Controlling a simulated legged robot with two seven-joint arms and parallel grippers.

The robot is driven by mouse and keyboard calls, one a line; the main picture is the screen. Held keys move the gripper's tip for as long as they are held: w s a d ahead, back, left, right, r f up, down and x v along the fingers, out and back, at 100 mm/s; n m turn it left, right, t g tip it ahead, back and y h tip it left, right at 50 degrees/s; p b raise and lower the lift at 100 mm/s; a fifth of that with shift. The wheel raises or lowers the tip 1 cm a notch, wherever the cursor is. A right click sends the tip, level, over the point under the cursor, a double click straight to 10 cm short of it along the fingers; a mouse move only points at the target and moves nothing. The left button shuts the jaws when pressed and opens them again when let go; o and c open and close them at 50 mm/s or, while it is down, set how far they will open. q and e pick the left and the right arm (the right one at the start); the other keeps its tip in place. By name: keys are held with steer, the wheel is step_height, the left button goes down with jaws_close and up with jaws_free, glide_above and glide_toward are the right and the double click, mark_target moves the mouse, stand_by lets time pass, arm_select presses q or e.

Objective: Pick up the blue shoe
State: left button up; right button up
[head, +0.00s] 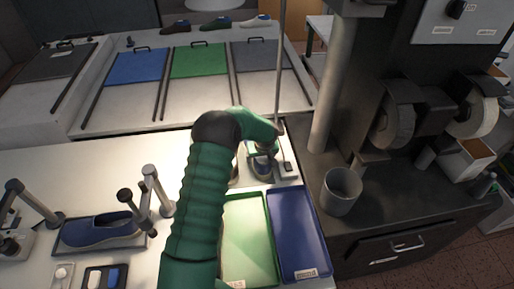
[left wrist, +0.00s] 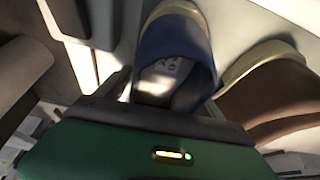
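A blue shoe (head: 263,171) with a pale sole sits on the white table behind the trays, just below my left gripper (head: 264,150). In the left wrist view the blue shoe (left wrist: 176,38) is close ahead, its opening facing the gripper's dark front edge. The fingertips are not clear in either view, so I cannot tell whether they touch the shoe or how far apart they are. Another blue shoe (head: 100,230) lies on a grey plate at the left. My right gripper is not in view.
A brown shoe (left wrist: 275,88) stands close beside the blue one. A green tray (head: 248,240) and a blue tray (head: 297,235) lie in front. A thin upright pole (head: 280,70) rises beside the gripper. A grey cup (head: 341,190) stands at the right.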

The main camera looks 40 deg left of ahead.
arm_select(q)
steer(key=shift+d+r, duration=0.1)
steer(key=shift+d, duration=0.15)
steer(key=c, duration=0.9)
steer(key=shift+a, duration=0.15)
steer(key=c, duration=0.7)
